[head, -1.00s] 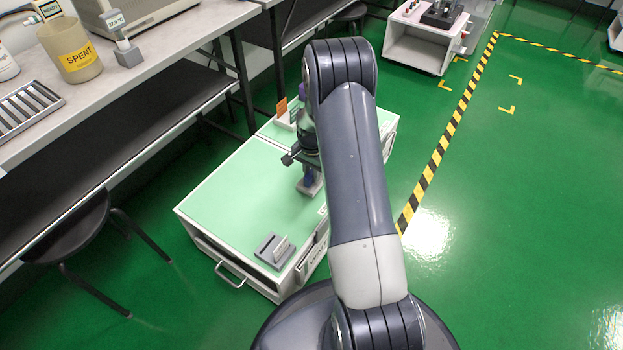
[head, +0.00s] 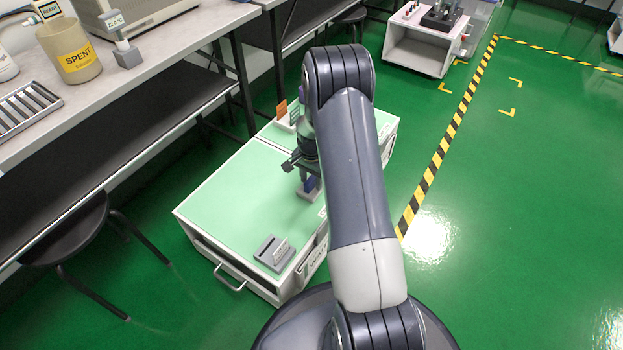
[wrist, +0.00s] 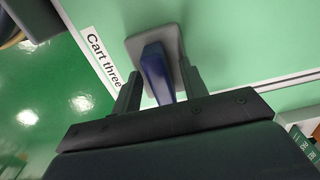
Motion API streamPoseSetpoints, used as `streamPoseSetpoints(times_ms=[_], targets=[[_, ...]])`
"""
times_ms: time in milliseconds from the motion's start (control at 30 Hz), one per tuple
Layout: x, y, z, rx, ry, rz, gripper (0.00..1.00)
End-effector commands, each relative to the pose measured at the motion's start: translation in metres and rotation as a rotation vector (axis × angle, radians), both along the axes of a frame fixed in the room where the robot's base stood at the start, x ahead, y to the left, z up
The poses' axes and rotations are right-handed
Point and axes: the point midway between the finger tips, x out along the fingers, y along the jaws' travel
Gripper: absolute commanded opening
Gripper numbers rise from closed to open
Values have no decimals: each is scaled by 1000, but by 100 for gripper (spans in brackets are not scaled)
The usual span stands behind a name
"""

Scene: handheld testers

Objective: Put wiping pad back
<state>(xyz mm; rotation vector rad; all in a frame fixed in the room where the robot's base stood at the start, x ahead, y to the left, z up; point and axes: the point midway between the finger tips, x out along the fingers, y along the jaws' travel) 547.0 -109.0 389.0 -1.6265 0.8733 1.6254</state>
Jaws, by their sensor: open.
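The wiping pad appears to be the grey block with a blue handle (head: 312,184), resting on the green top of the cart (head: 225,200) near its right edge. In the wrist view its blue handle (wrist: 154,72) rises from a flat grey base (wrist: 172,38), beside a "Cart three" label (wrist: 103,58). My gripper (wrist: 161,88) is open, with one dark finger on each side of the handle's near end. A gap shows beside the handle, and contact is not clear. In the head view my arm hides part of the gripper (head: 307,176).
A grey holder (head: 274,252) with a pale upright piece stands at the cart's front corner. Orange and white items (head: 287,112) stand farther back. A bench (head: 130,70) with a "SPENT" beaker (head: 72,52) runs along the left, with a stool (head: 75,230) below. Floor at right is clear.

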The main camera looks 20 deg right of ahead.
Motion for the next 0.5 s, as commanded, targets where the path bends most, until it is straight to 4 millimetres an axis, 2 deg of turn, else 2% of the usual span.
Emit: streamPoseSetpoints(times_ms=[167, 500], targets=[[1, 0, 20, -1, -3, 0, 41], [1, 0, 93, -1, -3, 0, 41]])
